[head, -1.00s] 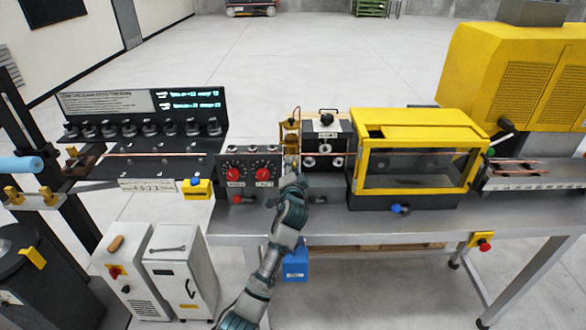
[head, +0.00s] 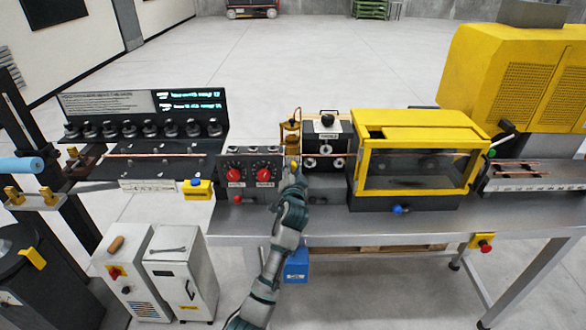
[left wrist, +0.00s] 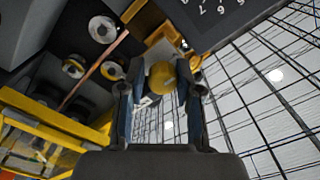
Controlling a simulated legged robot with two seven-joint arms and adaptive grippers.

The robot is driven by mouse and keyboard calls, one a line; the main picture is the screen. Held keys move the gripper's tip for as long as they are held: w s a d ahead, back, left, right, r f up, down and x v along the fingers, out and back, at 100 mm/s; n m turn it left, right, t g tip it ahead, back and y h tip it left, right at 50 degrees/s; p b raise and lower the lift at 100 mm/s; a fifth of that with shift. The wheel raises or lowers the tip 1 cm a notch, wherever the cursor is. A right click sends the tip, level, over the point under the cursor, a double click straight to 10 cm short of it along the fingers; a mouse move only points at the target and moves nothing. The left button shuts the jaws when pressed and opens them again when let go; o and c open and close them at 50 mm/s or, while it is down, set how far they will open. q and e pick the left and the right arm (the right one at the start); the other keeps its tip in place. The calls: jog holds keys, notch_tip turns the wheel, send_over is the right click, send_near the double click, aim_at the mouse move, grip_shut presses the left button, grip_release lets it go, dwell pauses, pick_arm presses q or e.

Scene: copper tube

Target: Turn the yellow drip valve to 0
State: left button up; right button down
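The yellow drip valve knob (left wrist: 162,77) is a round yellow ball in the left wrist view. It lies between the fingertips of my left gripper (left wrist: 154,88), nearer the right finger, with a gap at the left finger. The gripper looks open around it. In the head view my left gripper (head: 295,180) is just below the brass drip oiler (head: 291,134), which stands between the red-knob panel and the black roller unit. The gripper partly covers the valve there, and no valve scale can be read. My right gripper is out of view.
A control panel (head: 250,178) with two red knobs is close on the left. The black roller unit (head: 340,143) and yellow guarded machine (head: 420,125) are on the right. A copper tube (left wrist: 95,68) runs through the rollers. A dark numbered plate (left wrist: 215,15) shows above.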

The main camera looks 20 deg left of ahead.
pick_arm(q)
jog(key=shift+o, duration=1.3)
jog(key=shift+f, duration=0.25)
jog(key=shift+w+r, duration=0.1)
jog(key=shift+r, duration=0.1)
jog(key=shift+s+d, duration=0.1)
jog(key=shift+s, duration=0.1)
jog(key=v, duration=1.1)
jog(key=shift+s, duration=0.25)
jog(key=shift+d, duration=0.15)
